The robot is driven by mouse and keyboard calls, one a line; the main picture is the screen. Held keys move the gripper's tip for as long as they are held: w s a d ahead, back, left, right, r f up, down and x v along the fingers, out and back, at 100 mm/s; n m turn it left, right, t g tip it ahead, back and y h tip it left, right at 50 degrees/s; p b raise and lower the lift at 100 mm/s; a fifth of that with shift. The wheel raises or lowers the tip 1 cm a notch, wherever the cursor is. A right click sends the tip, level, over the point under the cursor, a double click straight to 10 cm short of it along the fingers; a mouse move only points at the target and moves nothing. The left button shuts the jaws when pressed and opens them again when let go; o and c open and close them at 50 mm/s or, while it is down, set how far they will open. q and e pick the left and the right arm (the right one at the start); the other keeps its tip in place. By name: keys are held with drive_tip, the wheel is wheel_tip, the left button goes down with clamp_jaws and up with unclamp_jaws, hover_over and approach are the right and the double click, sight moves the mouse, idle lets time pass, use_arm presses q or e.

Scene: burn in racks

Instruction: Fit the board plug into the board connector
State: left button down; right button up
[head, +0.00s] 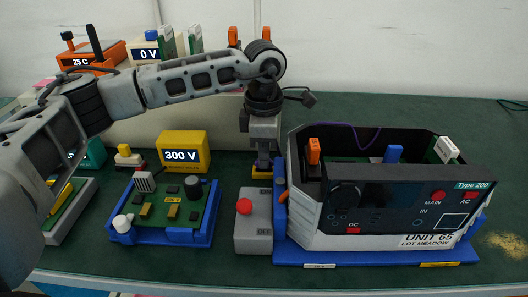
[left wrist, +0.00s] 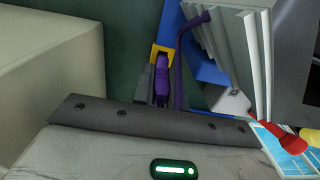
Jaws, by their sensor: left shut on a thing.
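My left gripper (head: 262,166) points straight down between the grey button box and the open unit. In the left wrist view its fingers (left wrist: 161,84) are shut on a purple plug (left wrist: 162,78), which I take to be the board plug. A purple cable (left wrist: 180,62) runs beside it. The plug's far end meets a yellow piece (left wrist: 159,51); I cannot tell whether it is seated in it. This yellow piece shows under the fingertips in the head view (head: 262,174). I cannot tell for sure which part is the board connector. My right gripper is out of view.
The open unit (head: 390,215) stands on a blue base close right of the gripper, with orange, blue and white parts inside. A grey box with a red button (head: 252,235) is in front. A circuit board in a blue tray (head: 165,236) and a yellow 300 V meter (head: 184,152) are left.

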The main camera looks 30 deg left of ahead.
use_arm(q)
drive_tip(key=shift+r, duration=0.15)
drive_tip(key=shift+r+p, duration=0.6)
drive_tip(key=shift+r, duration=0.1)
idle(0.3)
